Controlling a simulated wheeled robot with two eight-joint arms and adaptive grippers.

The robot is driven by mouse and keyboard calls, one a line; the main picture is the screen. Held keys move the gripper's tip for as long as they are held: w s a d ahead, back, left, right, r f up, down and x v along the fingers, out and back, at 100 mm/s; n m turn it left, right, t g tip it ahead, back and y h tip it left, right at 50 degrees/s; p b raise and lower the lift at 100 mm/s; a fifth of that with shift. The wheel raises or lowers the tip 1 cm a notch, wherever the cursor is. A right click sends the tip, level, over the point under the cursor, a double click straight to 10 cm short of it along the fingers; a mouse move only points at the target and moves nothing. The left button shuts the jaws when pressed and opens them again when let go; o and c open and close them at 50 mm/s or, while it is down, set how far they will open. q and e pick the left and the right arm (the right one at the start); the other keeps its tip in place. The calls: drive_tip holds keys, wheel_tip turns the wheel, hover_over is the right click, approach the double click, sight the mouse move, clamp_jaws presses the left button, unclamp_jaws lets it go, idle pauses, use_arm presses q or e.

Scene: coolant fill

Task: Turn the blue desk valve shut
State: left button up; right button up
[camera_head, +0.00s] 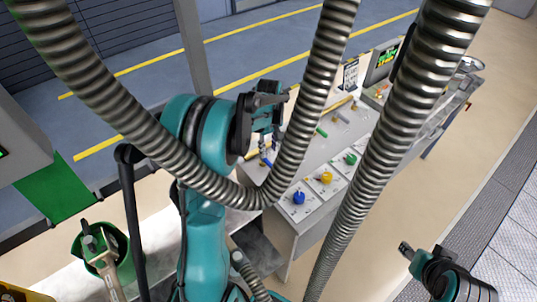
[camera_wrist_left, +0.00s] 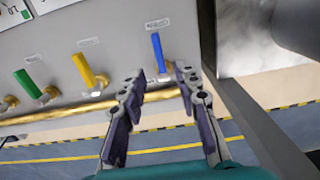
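In the left wrist view, a valve with a blue lever (camera_wrist_left: 158,53) and a brass body stands on a brass pipe (camera_wrist_left: 60,113) along the desk. My left gripper (camera_wrist_left: 160,80) is open, its two fingers spread to either side of the blue lever's base end. I cannot tell whether either finger touches it. In the head view, the left gripper (camera_head: 268,112) hangs over the desk's far left part and hides much of the valve row. My right gripper (camera_head: 406,248) is low at the right, away from the desk; its opening is too small to tell.
A yellow lever (camera_wrist_left: 84,70) and a green lever (camera_wrist_left: 28,84) stand beside the blue one. Blue (camera_head: 298,198), yellow (camera_head: 326,178) and green (camera_head: 351,159) knobs sit on the desk top (camera_head: 310,160). A green can (camera_head: 90,240) stands at lower left. Metal hoses cross the head view.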

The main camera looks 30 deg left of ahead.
sight(269, 162)
use_arm(q)
wheel_tip(269, 162, down, 8)
drive_tip(key=shift+w+r+b, duration=0.1)
drive_tip(key=shift+b, duration=0.5)
clamp_jaws()
